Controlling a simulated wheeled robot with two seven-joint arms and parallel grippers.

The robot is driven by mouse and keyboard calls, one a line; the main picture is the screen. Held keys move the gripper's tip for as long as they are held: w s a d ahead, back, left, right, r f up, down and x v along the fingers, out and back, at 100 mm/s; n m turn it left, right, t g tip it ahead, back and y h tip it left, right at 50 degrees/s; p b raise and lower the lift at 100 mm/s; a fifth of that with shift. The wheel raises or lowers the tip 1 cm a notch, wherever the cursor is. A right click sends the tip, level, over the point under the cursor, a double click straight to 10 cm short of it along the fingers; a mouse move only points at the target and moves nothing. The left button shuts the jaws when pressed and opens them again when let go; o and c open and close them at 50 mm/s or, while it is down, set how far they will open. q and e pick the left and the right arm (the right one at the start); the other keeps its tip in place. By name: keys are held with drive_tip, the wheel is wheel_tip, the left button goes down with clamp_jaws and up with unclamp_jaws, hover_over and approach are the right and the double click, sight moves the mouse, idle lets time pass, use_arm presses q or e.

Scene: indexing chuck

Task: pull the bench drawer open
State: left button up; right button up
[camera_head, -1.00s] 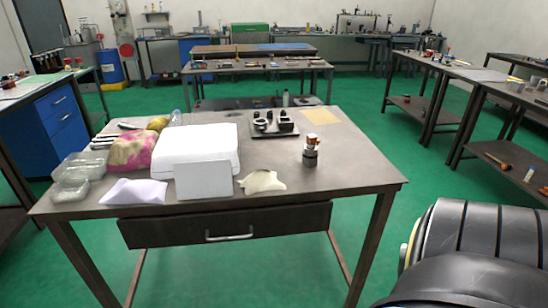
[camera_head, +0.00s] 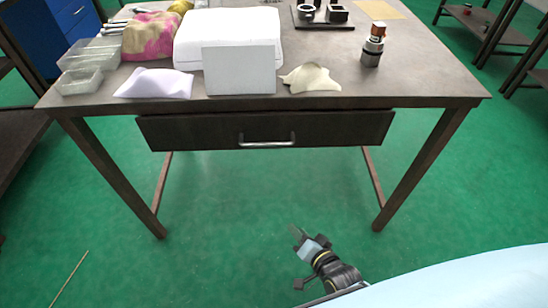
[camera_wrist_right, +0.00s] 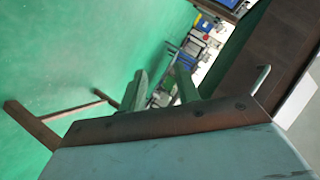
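The bench drawer (camera_head: 200,134) is a dark, wide front under the tabletop, and it looks shut. Its pale metal bar handle (camera_head: 267,142) is at the middle of the front. My right gripper (camera_head: 300,244) is low over the green floor in front of the bench, below and apart from the handle. In the right wrist view its two fingers (camera_wrist_right: 160,78) stand apart with nothing seen between them. That view also shows the handle (camera_wrist_right: 262,78) to the right of the fingers. My left gripper is not in view.
The bench legs (camera_head: 425,165) stand on both sides. Floor below the drawer is open.

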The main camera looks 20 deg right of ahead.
drive_tip(key=w+r+m+t+b, duration=0.3)
drive_tip(key=w+r+m+t, duration=0.15)
drive_tip(key=r, duration=0.45)
drive_tip(key=m+t+b, duration=0.1)
drive_tip(key=m+t, duration=0.1)
drive_tip(key=m, duration=0.1)
approach(272, 143)
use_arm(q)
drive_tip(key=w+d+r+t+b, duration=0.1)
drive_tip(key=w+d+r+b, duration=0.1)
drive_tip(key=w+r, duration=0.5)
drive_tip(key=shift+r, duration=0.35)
use_arm(e)
drive_tip(key=x, duration=1)
drive_tip(key=shift+f, duration=0.3)
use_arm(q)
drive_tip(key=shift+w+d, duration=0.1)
use_arm(e)
clamp_jaws()
